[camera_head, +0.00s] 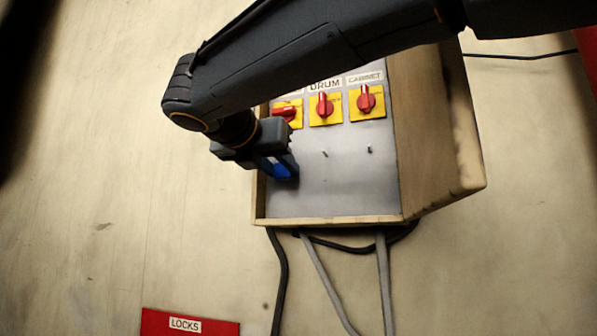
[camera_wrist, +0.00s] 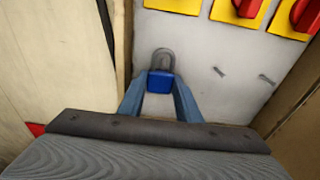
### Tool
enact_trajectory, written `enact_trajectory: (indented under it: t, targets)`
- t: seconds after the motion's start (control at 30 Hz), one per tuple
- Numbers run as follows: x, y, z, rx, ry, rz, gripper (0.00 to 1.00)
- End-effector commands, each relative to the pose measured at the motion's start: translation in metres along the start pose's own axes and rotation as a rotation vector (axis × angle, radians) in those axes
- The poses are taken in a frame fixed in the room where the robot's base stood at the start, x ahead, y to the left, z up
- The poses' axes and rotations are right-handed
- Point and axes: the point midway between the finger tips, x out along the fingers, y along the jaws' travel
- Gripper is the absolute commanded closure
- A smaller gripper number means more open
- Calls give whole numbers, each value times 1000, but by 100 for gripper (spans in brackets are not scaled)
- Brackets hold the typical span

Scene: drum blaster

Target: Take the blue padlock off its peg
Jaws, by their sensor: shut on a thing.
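The blue padlock (camera_wrist: 161,81) shows in the wrist view between my two fingers, with its grey shackle (camera_wrist: 162,56) pointing up against the metal panel. My gripper (camera_wrist: 160,92) is shut on the padlock's body. In the head view, my gripper (camera_head: 281,172) is at the lower left of the panel, with a bit of the blue padlock (camera_head: 279,171) visible between the fingers. The padlock's peg is hidden, so I cannot tell whether the shackle still hangs on it.
The grey panel (camera_head: 335,190) sits in a wooden box (camera_head: 435,120). Two bare pegs (camera_head: 325,154) (camera_head: 369,149) stick out to the right. Red switches on yellow plates (camera_head: 325,109) are above. A red LOCKS box (camera_head: 190,323) and cables (camera_head: 315,270) are below.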

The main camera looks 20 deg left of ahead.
Motion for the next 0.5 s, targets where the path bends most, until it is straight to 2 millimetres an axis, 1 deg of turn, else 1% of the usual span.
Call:
enact_trajectory:
  t: [0.5]
  targets:
    - [-46, 0, -5, 0, 0, 2, 87]
